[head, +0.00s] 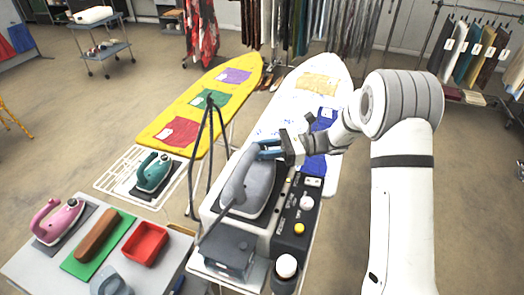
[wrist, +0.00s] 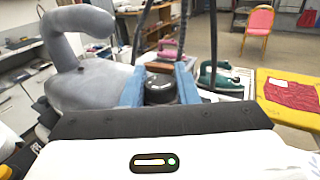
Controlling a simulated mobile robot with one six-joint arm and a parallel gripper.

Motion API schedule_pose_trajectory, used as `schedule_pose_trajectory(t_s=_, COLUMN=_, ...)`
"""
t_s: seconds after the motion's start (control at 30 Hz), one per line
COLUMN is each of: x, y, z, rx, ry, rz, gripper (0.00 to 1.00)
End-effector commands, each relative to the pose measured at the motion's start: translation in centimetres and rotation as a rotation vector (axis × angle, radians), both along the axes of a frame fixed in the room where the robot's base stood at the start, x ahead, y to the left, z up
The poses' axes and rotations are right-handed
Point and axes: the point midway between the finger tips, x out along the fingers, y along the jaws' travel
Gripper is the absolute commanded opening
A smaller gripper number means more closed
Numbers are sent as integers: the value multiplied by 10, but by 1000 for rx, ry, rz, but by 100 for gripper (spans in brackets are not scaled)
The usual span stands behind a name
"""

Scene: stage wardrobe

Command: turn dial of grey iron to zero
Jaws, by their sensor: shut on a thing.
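The grey iron (head: 252,188) rests on a steam station (head: 215,215) in the middle of the head view. Its body and curved handle (wrist: 80,60) fill the left of the wrist view. My gripper (head: 268,147) is at the iron's far end; its two blue fingers (wrist: 159,84) are closed around the iron's black dial (wrist: 160,90). Pale marks show on the dial's top, but I cannot read its setting. In the head view my gripper hides the dial.
A teal iron (head: 153,172) stands on a white rack. Yellow (head: 172,108) and white (head: 285,85) ironing boards lie behind. A black cord stand (head: 208,150) rises close left.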

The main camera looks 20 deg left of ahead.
Motion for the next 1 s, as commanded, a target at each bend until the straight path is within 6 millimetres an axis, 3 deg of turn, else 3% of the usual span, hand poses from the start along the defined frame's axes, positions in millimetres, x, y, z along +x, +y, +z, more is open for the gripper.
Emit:
schedule_pose_trajectory(t_s=0.5, x=0, y=1, z=0, rx=0, ry=0, rz=390, gripper=5)
schedule_pose_trajectory(t_s=1.0, x=-1, y=1, z=1, rx=1, ry=0, rz=493, gripper=5)
